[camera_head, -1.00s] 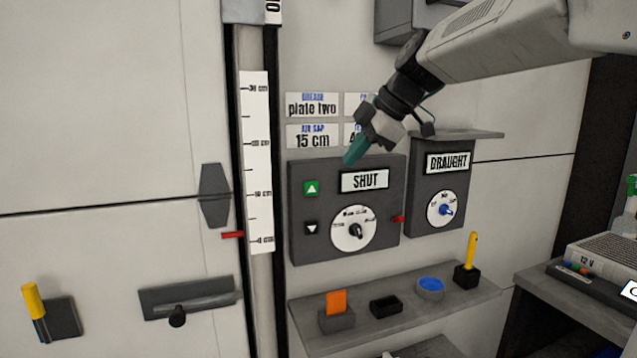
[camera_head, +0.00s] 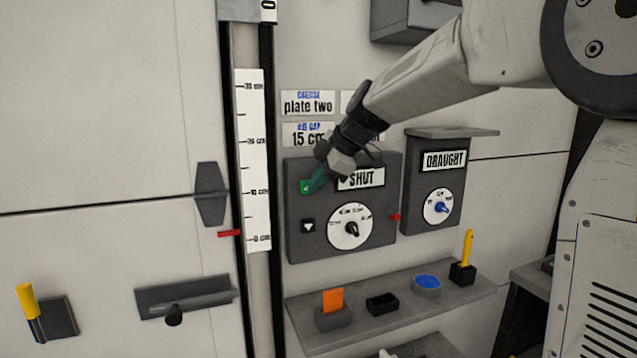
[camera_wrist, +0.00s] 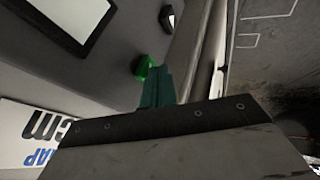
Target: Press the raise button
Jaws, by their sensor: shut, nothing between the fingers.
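In the wrist view the green button (camera_wrist: 148,66) lies just beyond the fingertips of my gripper (camera_wrist: 158,78). I cannot tell whether the tips touch it. The black down-arrow button (camera_head: 308,226) is below. The display (camera_head: 362,178) reads SHUT.
A dial (camera_head: 350,227) sits beside the buttons. To the right is the DRAUGHT panel (camera_head: 425,200). Below, a grey shelf (camera_head: 400,322) holds an orange piece, a black tray, a blue-filled bowl and a yellow-handled tool. A ruler strip (camera_head: 254,160) with a red pointer (camera_head: 229,233) stands left.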

